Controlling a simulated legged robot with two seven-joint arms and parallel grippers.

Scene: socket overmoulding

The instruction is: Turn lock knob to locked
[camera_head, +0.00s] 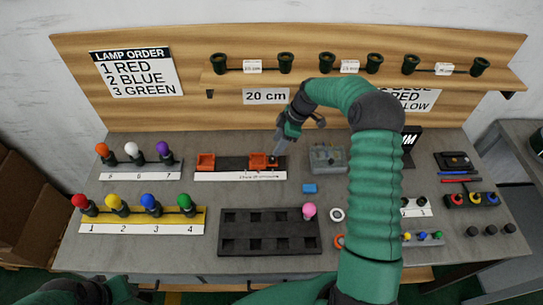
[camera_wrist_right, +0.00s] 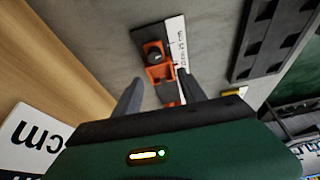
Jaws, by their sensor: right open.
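A small dark round lock knob (camera_wrist_right: 154,57) sits on an orange block (camera_wrist_right: 160,74) of a rail fixture in the right wrist view. Which way the knob is turned is too small to tell. In the head view the fixture has a left orange block (camera_head: 205,161) and a right orange block (camera_head: 258,160) on a dark rail. My right gripper (camera_head: 279,148) is over the right end of this fixture, pointing down. In the wrist view its two fingers (camera_wrist_right: 158,95) are spread and empty, short of the knob. Of my left arm, only a part shows at the bottom left edge.
Coloured bulbs stand at the left. The wooden backboard (camera_head: 225,114) rises behind.

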